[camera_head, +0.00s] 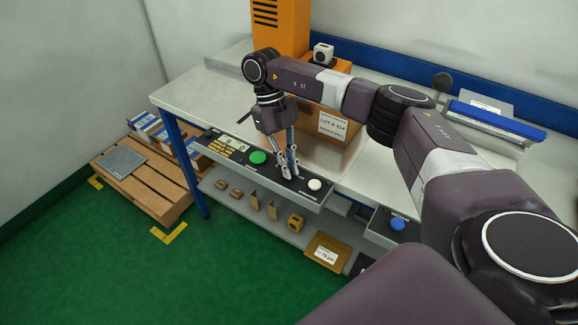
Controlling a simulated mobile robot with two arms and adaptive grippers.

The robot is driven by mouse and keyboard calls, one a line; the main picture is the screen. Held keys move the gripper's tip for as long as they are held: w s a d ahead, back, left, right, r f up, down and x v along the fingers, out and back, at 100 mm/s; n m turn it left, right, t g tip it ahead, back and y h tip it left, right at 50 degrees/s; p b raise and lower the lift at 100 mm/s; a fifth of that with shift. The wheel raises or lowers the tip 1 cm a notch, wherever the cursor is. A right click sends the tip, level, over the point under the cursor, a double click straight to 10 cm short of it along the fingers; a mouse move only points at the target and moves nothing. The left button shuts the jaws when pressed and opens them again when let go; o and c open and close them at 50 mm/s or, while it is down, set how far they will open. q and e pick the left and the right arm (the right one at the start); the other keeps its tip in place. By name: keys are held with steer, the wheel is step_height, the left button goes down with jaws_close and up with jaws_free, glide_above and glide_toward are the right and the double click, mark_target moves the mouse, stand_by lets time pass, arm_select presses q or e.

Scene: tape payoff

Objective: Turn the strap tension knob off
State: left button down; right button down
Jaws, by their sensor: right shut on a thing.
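A dark control panel (237,150) runs along the front edge of the workbench. It carries a large green button (257,157) and a white round button (314,184). My right gripper (288,173) points down at the panel between these two, its fingers closed around a small dark knob there. The fingers mostly hide the knob, so its angle and label cannot be read. My left gripper is out of view.
A cardboard box (333,124) labelled LOT stands on the bench (190,98) behind my gripper. An orange column (281,30) rises behind. A blue button (397,223) sits on a lower-right panel. Small parts lie on the shelf below; a wooden pallet (150,185) stands left.

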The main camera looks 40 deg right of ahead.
steer(key=shift+w+r, duration=0.1)
steer(key=c, duration=2.1)
jaws_free()
steer(key=v, duration=1.2)
